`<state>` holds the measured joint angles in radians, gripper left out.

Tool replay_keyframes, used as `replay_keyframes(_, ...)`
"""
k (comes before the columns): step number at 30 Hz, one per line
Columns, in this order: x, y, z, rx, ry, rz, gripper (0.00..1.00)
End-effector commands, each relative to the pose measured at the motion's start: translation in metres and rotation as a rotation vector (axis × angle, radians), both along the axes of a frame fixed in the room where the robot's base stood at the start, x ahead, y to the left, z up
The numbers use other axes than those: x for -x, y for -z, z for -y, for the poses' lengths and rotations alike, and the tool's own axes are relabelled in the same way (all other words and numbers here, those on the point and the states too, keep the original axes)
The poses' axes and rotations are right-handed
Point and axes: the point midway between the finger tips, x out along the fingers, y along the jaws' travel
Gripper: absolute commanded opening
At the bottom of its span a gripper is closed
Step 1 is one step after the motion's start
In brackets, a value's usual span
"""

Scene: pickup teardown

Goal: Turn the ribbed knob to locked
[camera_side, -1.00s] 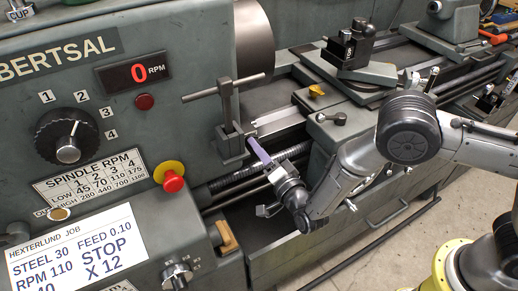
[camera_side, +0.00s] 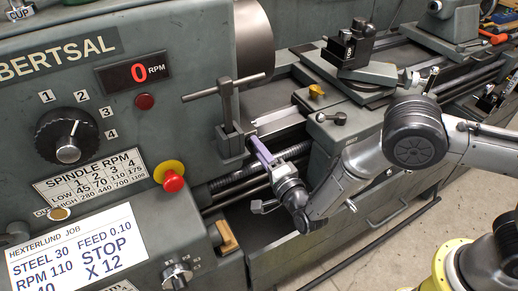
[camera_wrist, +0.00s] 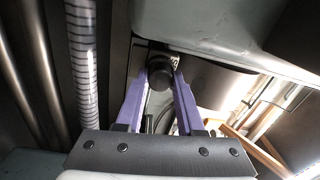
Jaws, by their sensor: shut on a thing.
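In the wrist view a small dark round knob (camera_wrist: 160,74) sits between the purple fingers of my gripper (camera_wrist: 161,88). It stands under the edge of a grey-green housing. The fingers are shut on it, one on each side near the tips. Its ribs and any locked mark cannot be made out. In the side view my gripper (camera_side: 257,144) reaches up to the lathe, just right of the grey block below the T-handled post. The knob cannot be made out there.
The T-handled post (camera_side: 228,104) stands close above my fingers. A ribbed screw (camera_side: 240,178) and smooth rods run beside them. The red stop button (camera_side: 173,181) and selector dial (camera_side: 67,136) are on the panel to the left. The carriage (camera_side: 325,128) is to the right.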

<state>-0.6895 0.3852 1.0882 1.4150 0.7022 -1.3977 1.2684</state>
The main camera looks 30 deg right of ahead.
Motion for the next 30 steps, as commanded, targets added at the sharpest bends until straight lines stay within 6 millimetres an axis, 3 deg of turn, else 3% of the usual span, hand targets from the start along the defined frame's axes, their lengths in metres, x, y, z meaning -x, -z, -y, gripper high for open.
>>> replay_keyframes(5, 0.001, 0.000, 0.000, 0.000, -0.002, -0.001, 0.00)
replay_keyframes(6, 0.001, 0.000, 0.000, 0.000, -0.002, -0.001, 0.42)
replay_keyframes(10, 0.000, 0.000, 0.000, 0.001, -0.002, 0.000, 0.66)
replay_keyframes(22, 0.006, 0.001, -0.001, 0.002, -0.002, -0.001, 0.67)
replay_keyframes(26, 0.023, 0.000, -0.001, 0.002, -0.004, -0.001, 0.67)
replay_keyframes(30, 0.054, 0.001, -0.002, 0.003, -0.007, -0.002, 0.67)
